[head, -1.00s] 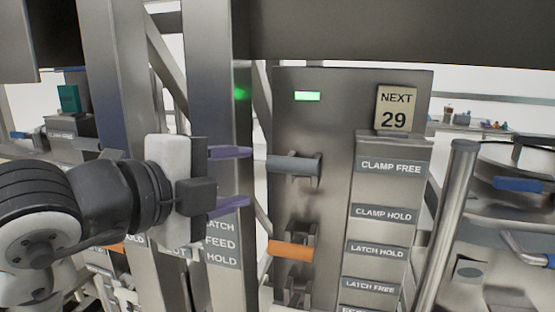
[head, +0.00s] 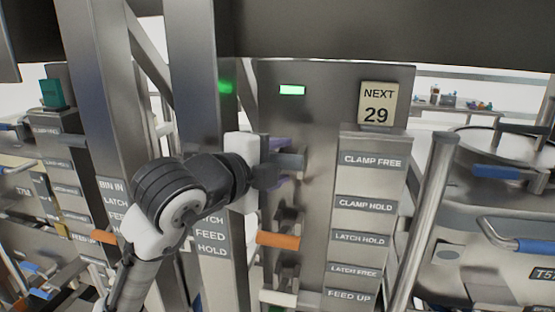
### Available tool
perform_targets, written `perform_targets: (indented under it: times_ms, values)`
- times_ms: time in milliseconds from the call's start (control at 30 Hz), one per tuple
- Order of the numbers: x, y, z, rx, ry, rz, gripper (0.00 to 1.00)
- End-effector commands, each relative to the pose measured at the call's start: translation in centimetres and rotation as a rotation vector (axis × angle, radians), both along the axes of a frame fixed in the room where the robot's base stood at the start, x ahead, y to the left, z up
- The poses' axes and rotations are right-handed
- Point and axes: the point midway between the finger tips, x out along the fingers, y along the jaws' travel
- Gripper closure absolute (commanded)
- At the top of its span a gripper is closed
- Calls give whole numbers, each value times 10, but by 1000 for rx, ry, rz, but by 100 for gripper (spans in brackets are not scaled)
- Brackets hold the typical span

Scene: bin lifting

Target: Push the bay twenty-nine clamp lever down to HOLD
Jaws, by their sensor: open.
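The bay panel carries a sign (head: 377,104) reading NEXT 29. My wrist hides the lever's left end. I cannot tell whether the fingers touch it.
An orange lever (head: 278,239) sits below, level with LATCH HOLD, and a white lever (head: 278,298) lower still. A steel post (head: 203,150) stands left of the panel. A round pole (head: 422,220) and a bin with blue handles (head: 495,171) are at the right.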

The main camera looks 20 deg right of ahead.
Motion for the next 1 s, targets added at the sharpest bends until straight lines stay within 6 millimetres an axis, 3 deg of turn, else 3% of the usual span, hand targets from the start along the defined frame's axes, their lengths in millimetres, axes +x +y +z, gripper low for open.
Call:
perform_targets:
  times_ms: [100,467,767,1000]
  values:
    - [0,0,0,0,0,0,52]
    - [0,0,0,0,0,0,100]
    - [0,1,-2,-7,-9,0,100]
    - [-1,1,-15,-48,-67,-2,100]
